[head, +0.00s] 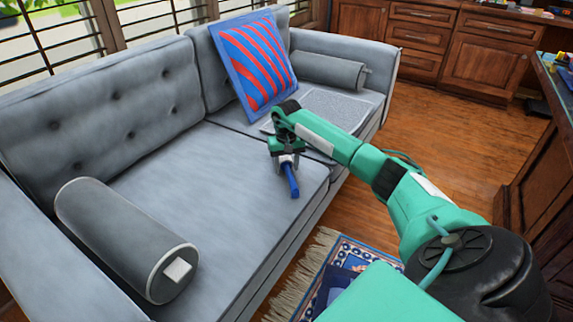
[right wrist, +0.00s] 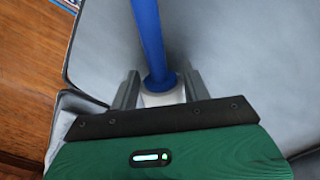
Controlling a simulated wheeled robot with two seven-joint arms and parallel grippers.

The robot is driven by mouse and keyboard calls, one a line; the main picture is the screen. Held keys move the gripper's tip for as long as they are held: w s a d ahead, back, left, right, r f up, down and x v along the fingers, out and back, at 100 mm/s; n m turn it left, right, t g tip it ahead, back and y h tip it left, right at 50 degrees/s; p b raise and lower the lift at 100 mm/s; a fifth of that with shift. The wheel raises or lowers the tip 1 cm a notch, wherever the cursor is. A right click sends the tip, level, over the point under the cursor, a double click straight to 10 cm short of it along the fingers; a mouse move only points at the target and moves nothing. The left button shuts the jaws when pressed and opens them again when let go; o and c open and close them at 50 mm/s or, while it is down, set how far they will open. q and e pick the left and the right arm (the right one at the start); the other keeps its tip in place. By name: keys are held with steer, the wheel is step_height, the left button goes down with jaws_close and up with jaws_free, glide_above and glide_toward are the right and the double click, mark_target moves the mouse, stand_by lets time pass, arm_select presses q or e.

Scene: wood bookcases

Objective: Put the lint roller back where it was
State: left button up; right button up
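The lint roller has a long blue handle (head: 293,180) and a white roller end. My right gripper (head: 286,160) is over the front of the grey sofa seat, with its fingers on both sides of the white end. In the right wrist view, the blue handle (right wrist: 149,40) points away from my right gripper (right wrist: 160,88), and the white end sits between the fingers. The gripper looks shut on it. Whether the roller touches the seat cushion is hard to tell. My left gripper is out of view.
The grey sofa (head: 225,165) has a dark grey bolster (head: 125,235) at the near left, a striped red-and-blue pillow (head: 255,60) and another bolster (head: 327,70) at the far end. A light grey flat item (head: 335,108) lies on the seat. A patterned rug (head: 345,265) covers the floor.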

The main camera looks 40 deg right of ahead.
steer(key=o, duration=0.4)
steer(key=shift+r, duration=0.1)
